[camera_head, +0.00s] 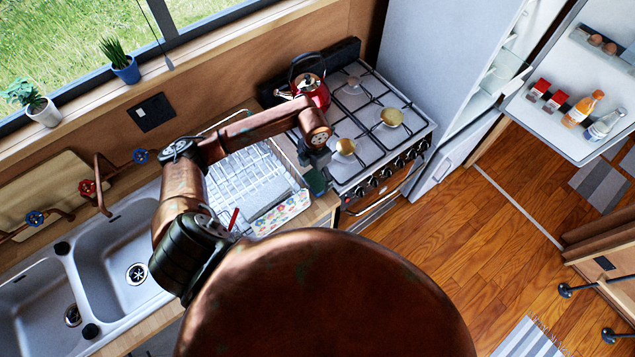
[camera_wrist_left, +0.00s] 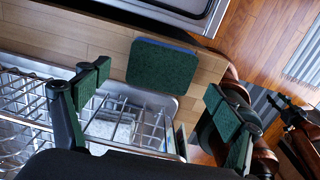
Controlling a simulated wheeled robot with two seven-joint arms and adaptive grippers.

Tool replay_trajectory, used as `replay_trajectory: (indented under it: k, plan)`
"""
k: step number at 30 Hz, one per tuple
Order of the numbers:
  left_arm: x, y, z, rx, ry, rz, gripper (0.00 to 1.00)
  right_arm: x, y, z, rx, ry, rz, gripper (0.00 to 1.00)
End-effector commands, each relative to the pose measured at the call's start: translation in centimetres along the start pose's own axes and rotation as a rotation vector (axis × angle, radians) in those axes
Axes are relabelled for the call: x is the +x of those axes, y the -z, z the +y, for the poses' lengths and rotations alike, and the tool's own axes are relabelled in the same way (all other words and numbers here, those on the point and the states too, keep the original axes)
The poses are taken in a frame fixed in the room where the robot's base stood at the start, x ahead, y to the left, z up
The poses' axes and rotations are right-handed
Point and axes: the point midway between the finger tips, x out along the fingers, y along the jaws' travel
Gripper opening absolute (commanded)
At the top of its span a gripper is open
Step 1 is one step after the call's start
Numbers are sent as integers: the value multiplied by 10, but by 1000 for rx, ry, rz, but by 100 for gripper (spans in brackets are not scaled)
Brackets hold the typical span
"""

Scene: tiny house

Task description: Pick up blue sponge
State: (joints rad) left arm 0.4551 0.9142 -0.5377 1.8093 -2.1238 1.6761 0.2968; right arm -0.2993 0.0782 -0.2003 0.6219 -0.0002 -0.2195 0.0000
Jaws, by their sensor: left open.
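The blue sponge (camera_wrist_left: 163,64) lies flat on the wooden counter in the left wrist view, with a dark green scouring face up and a thin blue edge showing. In the head view it is a small dark green patch (camera_head: 317,183) between the dish rack and the stove, partly hidden by my left gripper. My left gripper (camera_head: 316,160) is above the sponge. In the left wrist view my left gripper (camera_wrist_left: 158,98) is open and empty, its green-padded fingers wide apart, with the sponge beyond them and apart from both.
A wire dish rack (camera_head: 245,165) stands beside the sponge, holding a flowered item (camera_head: 280,212). The stove (camera_head: 372,125) with a red kettle (camera_head: 312,88) is on the other side. A double sink (camera_head: 105,265) is at left. The fridge door (camera_head: 575,85) is open.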

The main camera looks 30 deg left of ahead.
Motion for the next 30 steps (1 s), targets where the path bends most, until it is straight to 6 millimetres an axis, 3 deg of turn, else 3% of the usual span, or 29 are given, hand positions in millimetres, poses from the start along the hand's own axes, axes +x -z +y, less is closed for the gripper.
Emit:
replay_trajectory:
  k: [4,9,17,30]
  plan:
    - [21,1,-4,-2,3,3,86,-12,2,2,0,-1,1,40]
    - [40,1,-2,-2,0,1,86,-14,1,3,-1,-3,0,40]
    - [43,0,-1,-1,-1,-1,86,-13,1,3,-1,-3,-1,40]
    - [42,1,-1,-2,-1,0,56,-13,0,3,0,-3,-3,40]
